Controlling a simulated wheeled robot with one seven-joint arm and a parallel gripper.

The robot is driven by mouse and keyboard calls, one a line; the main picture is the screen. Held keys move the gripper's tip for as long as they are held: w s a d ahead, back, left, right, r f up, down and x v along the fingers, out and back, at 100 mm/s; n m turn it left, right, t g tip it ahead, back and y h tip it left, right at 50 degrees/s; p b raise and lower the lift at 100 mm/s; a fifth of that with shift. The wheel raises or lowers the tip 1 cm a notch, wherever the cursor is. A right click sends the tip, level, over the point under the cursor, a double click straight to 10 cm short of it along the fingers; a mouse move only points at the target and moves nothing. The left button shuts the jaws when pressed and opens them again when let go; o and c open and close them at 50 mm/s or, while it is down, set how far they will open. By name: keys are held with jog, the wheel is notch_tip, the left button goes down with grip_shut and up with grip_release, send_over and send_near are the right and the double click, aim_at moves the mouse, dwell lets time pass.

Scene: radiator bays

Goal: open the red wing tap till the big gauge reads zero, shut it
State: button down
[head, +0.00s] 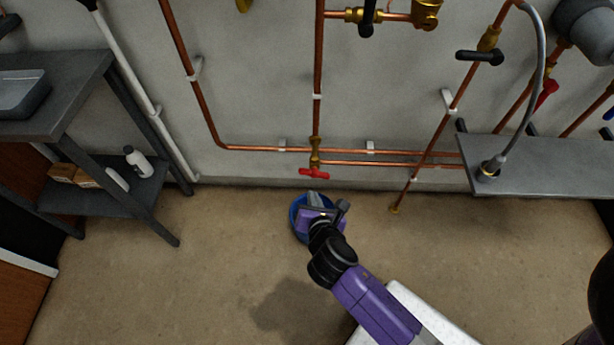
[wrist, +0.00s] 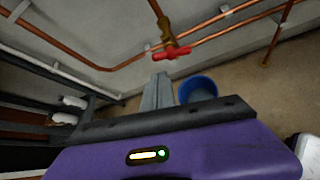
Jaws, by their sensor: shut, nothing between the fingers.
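The red wing tap (head: 314,173) sits at the low end of a vertical copper pipe, on a brass body, near the floor in the head view. It also shows in the wrist view (wrist: 171,53), just beyond my fingers. My gripper (head: 315,197) is shut and empty, a little below and in front of the tap, apart from it in the head view. Its grey fingers show in the wrist view (wrist: 158,90). A blue bucket (head: 295,212) stands on the floor under the tap, partly hidden by my gripper; it also shows in the wrist view (wrist: 199,87). I see no big gauge in either view.
A dark bench (head: 70,125) with bottles on its lower shelf stands at the left. A grey shelf (head: 550,165) with a hose fitting juts out at the right. Another red-handled valve (head: 546,92) is above it. Floor around the bucket is clear.

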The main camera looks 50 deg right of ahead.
aim_at(306, 173)
jog(key=b+x, duration=0.2)
jog(key=x, duration=1.1)
jog(key=shift+w+d+f+b, duration=0.2)
jog(key=shift+b, duration=0.2)
